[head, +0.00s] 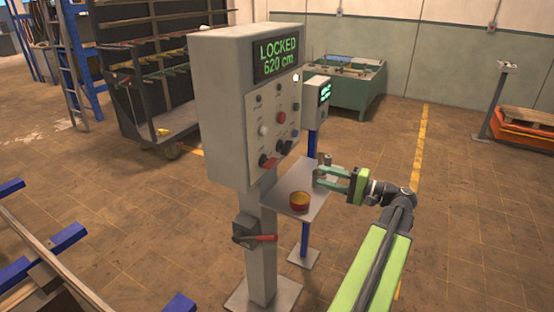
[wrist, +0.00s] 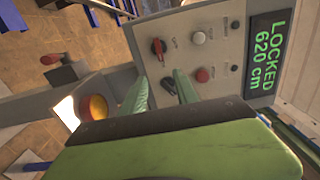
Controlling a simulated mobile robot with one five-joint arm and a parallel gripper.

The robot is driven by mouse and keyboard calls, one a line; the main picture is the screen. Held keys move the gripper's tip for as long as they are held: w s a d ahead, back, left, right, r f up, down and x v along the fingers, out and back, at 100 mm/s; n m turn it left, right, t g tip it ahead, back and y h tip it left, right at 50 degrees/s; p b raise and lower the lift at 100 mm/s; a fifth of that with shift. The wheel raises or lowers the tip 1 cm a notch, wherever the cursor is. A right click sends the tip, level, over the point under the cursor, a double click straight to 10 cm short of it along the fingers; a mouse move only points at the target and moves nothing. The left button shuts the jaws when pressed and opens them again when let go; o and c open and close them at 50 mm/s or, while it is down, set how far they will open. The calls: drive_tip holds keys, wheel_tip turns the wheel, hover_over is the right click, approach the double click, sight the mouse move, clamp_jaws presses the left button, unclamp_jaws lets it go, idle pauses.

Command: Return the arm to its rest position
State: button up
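My green arm reaches in from the lower right in the head view. My gripper (head: 318,176) is over the small grey shelf, to the right of the control box (head: 225,110). In the wrist view the two green fingers of my gripper (wrist: 158,82) are apart with nothing held between them. The panel face with its knobs and buttons lies beyond the fingertips. A dark knob (wrist: 169,86) shows between them, and I cannot tell how far off it is. The green display (head: 276,57) reads "LOCKED 620 cm".
A red-rimmed round container with yellow inside (head: 299,201) sits on the shelf (head: 318,208) below my gripper. A red-handled lever (head: 262,238) is on the box's post. A smaller display box (head: 316,101) stands behind. The floor to the right is open.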

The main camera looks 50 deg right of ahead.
drive_tip(key=w+a+f+n+g+y, duration=0.25)
drive_tip(key=w+a+f+g, duration=0.3)
drive_tip(key=w+a, duration=0.5)
drive_tip(key=w+a+f+n+g+y, duration=0.1)
drive_tip(key=w+a+f+n+g, duration=0.25)
drive_tip(key=w+a+f, duration=0.7)
drive_tip(key=a+f+n+g+h, duration=0.2)
drive_tip(key=a+n, duration=0.1)
drive_tip(key=a, duration=0.7)
drive_tip(key=a+f+n+g+h, duration=0.2)
drive_tip(key=a+n+g+h, duration=0.1)
drive_tip(key=a, duration=0.7)
drive_tip(key=s+a+f+n+g+h+p, duration=0.1)
drive_tip(key=a+f+n+g+h, duration=0.1)
drive_tip(key=a, duration=0.8)
drive_tip(key=shift+a+f+n+g+h, duration=0.35)
drive_tip(key=shift+n+g+h, duration=0.1)
drive_tip(key=shift+n+g, duration=0.25)
